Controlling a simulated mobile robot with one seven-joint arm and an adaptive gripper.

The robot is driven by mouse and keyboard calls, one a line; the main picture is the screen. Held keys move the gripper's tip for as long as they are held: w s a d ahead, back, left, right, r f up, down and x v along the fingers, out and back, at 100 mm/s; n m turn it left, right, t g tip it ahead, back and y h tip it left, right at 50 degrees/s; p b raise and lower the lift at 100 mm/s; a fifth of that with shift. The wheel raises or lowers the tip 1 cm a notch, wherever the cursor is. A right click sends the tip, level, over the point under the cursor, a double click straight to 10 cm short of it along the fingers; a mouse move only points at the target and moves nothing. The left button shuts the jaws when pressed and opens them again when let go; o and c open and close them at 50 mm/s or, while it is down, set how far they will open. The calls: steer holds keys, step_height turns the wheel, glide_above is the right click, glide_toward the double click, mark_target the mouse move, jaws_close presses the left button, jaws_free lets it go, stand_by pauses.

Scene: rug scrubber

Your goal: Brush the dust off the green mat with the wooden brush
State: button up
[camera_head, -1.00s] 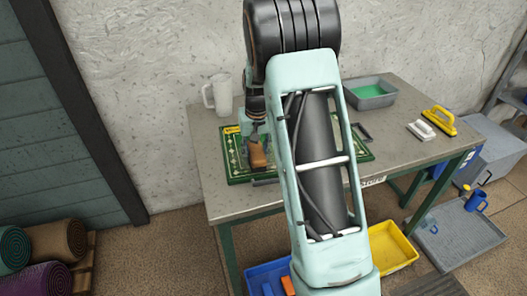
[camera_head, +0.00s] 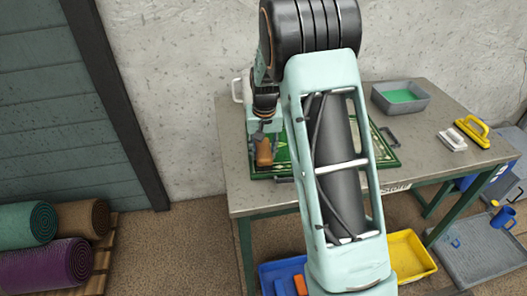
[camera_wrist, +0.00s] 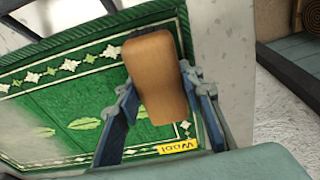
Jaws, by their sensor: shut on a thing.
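The green mat (camera_head: 291,166) lies on the table with a patterned border, partly hidden behind my arm. The wooden brush (camera_head: 264,153) is over the left part of the mat. My gripper (camera_wrist: 162,91) is shut on the brush (camera_wrist: 153,75), one finger on each side of its brown wooden body. The bristles are hidden, so I cannot tell whether they touch the mat.
The grey table (camera_head: 238,197) carries a grey tub of green liquid (camera_head: 401,97), a white brush (camera_head: 452,140) and a yellow-handled tool (camera_head: 472,132) at right. A pale jug (camera_head: 238,89) stands behind my gripper. Blue and yellow trays (camera_head: 411,256) lie below.

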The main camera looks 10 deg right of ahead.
mark_target(278, 158)
steer(key=shift+s+d+f+b, duration=0.1)
steer(key=shift+s+d+b, duration=0.1)
steer(key=shift+d, duration=1.05)
steer(key=shift+s+d+f+b, duration=0.1)
steer(key=shift+s+d+b, duration=0.05)
steer(key=shift+d, duration=1.05)
steer(key=shift+s+d+r, duration=0.1)
steer(key=shift+s+d, duration=0.05)
steer(key=shift+d, duration=1.7)
steer(key=shift+s+d+r, duration=0.1)
steer(key=shift+s+d, duration=0.05)
steer(key=shift+d, duration=1.7)
steer(key=shift+s+d+f+b, duration=0.15)
steer(key=shift+d+b, duration=0.1)
steer(key=shift+d, duration=0.7)
steer(key=shift+s+d+b, duration=0.15)
steer(key=shift+d+b, duration=0.05)
steer(key=shift+d, duration=0.75)
step_height(278, 158, up, 5)
steer(key=p, duration=0.3)
steer(key=shift+w+f, duration=0.1)
steer(key=shift+f, duration=0.05)
